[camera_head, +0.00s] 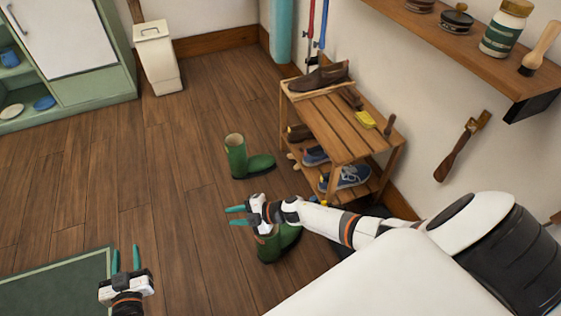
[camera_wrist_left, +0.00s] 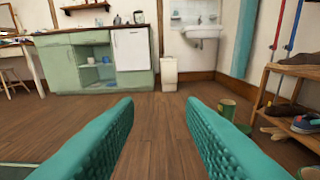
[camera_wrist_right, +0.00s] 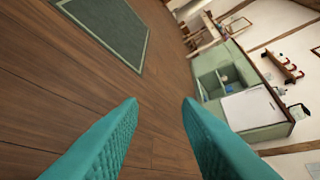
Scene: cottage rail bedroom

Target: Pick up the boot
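Two green boots are on the wooden floor. One green boot (camera_head: 238,158) stands upright left of the shoe rack, its toe to the right; part of it shows in the left wrist view (camera_wrist_left: 228,107). The other green boot (camera_head: 268,246) is nearer to me, partly hidden under my right gripper and forearm. My right gripper (camera_head: 232,215) is open and empty, above and beside the nearer boot, pointing left. My left gripper (camera_head: 125,258) is open and empty at the lower left, pointing away from me, well apart from both boots.
A wooden shoe rack (camera_head: 343,128) with shoes and brushes stands against the right wall, close to my right arm. A wall shelf (camera_head: 470,52) with jars is above. A white bin (camera_head: 158,62) stands at the back. A green mat (camera_head: 55,285) lies lower left. The middle floor is clear.

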